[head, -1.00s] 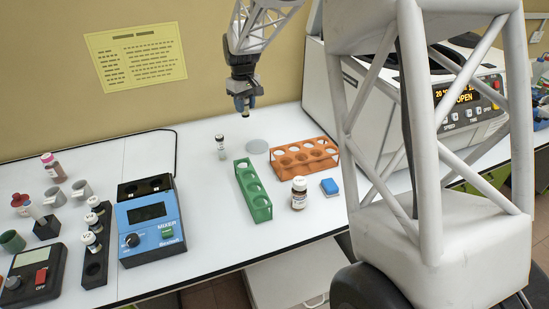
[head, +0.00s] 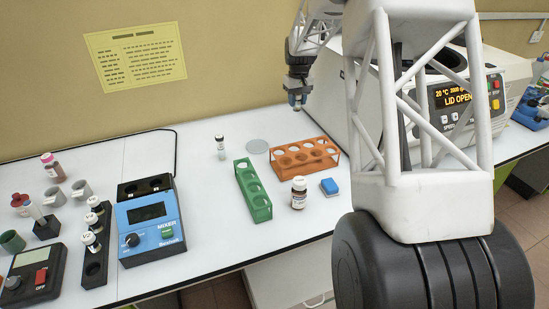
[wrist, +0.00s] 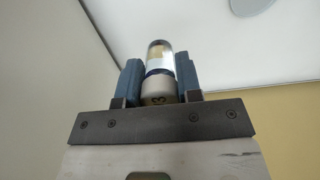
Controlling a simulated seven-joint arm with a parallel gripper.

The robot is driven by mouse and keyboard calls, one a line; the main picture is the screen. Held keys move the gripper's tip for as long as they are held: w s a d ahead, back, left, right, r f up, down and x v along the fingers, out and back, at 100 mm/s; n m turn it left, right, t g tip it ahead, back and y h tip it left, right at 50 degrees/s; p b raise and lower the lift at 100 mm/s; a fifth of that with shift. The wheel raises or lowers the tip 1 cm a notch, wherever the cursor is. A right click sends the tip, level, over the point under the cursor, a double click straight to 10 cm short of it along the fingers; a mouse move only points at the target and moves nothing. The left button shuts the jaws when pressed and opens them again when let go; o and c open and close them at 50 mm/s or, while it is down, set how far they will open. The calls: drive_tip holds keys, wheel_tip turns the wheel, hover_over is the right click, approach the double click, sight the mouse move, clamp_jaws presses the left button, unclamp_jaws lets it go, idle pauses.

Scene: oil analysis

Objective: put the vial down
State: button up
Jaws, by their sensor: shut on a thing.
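My gripper (head: 297,104) hangs above the back of the white bench, behind and above the orange rack. In the wrist view my gripper (wrist: 160,78) has its blue fingers shut on a vial (wrist: 159,58). This vial is clear glass with yellowish contents and a white label. Its pale cap, marked 3, is nearest the wrist camera. In the head view the held vial is too small to make out clearly, and it is clear of the bench.
A green rack (head: 262,214), brown bottle (head: 298,194) and blue block (head: 329,187) stand in front. The blue mixer (head: 150,238) is left; the centrifuge (head: 468,90), reading LID OPEN, is right.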

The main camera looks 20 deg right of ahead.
drive_tip(key=shift+f, duration=1.15)
drive_tip(key=shift+f, duration=2.45)
drive_tip(key=shift+f, duration=0.1)
drive_tip(key=shift+f, duration=2.4)
drive_tip(key=shift+f, duration=0.2)
drive_tip(key=o, duration=0.9)
drive_tip(key=shift+o, duration=0.2)
drive_tip(key=shift+r, duration=0.2)
